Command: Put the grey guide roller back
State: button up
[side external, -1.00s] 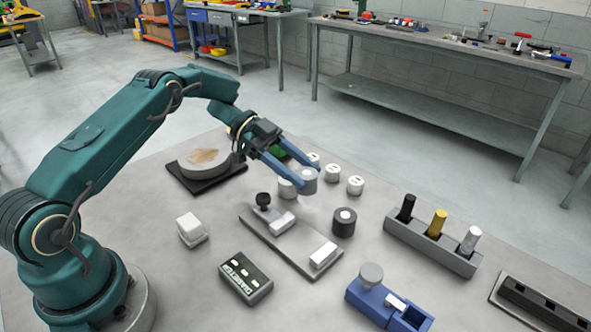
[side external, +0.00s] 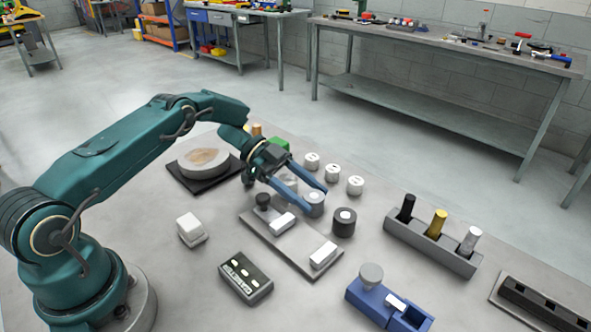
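The grey guide roller (side external: 314,204) is a short grey cylinder with a light centre on top. My gripper (side external: 315,203) has its two blue fingers on either side of it and appears shut on it. The roller is upright, just left of a dark roller (side external: 344,224) and behind a grey plate. I cannot tell whether its underside touches the table. Three white-topped rollers (side external: 312,161), (side external: 332,173), (side external: 355,186) stand behind. Another pale roller (side external: 290,182) is partly hidden by the fingers.
The grey plate (side external: 285,249) carries a black knob and two white blocks. A labelled box (side external: 245,278), a blue fixture (side external: 385,305), a rack (side external: 432,247) with black, yellow and white pins, and a round stone disc (side external: 204,157) stand around. The table's left front is mostly clear.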

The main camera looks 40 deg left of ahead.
jog(key=shift+o, duration=0.5)
